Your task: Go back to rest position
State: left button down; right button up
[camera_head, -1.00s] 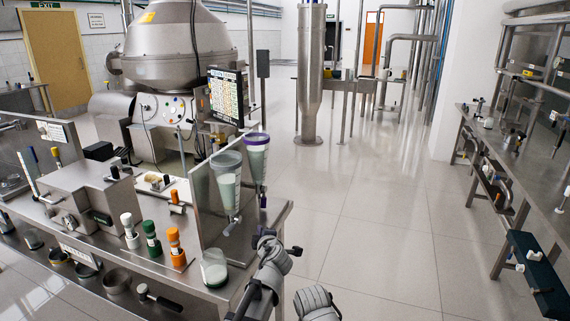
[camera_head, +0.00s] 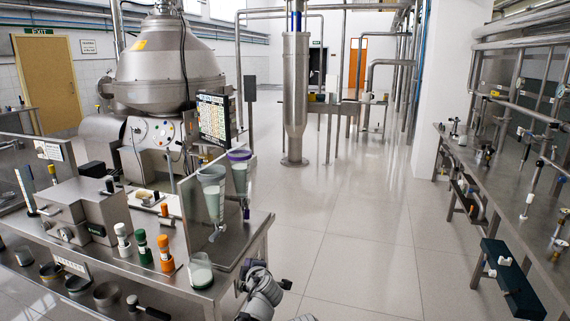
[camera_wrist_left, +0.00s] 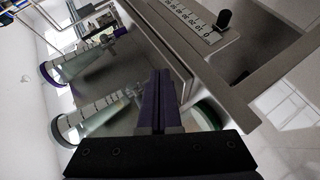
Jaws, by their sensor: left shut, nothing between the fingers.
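My left gripper (camera_wrist_left: 160,75) shows in the left wrist view with its two dark purple fingers together and nothing between them. In the head view my left arm comes in at the bottom centre, beside the right front corner of the steel bench (camera_head: 232,285). There the gripper (camera_head: 256,266) is small and its fingertips are hard to make out. It is apart from the glass beaker (camera_head: 201,272) on the bench. My right gripper is not in view.
Two conical vessels (camera_head: 212,190) (camera_head: 239,172) with pale liquid stand at the bench's right end. White, green and orange-capped tubes (camera_head: 166,252) stand on the bench. A steel side bench (camera_head: 500,190) lines the right. The tiled floor (camera_head: 350,230) between is clear.

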pick_arm(q)
jog(key=s+d+f+m+g+h+p, duration=0.1)
jog(key=s+d+f+m+g+p, duration=0.1)
jog(key=s+m+g, duration=0.4)
jog(key=s+d+f+m+g+h+p, duration=0.2)
jog(key=s+m+g, duration=0.5)
jog(key=s+m, duration=0.8)
jog(key=s+d+f+p, duration=0.1)
jog(key=s+f+p, duration=0.1)
jog(key=s, duration=0.7)
jog(key=shift+s+f+m, duration=0.4)
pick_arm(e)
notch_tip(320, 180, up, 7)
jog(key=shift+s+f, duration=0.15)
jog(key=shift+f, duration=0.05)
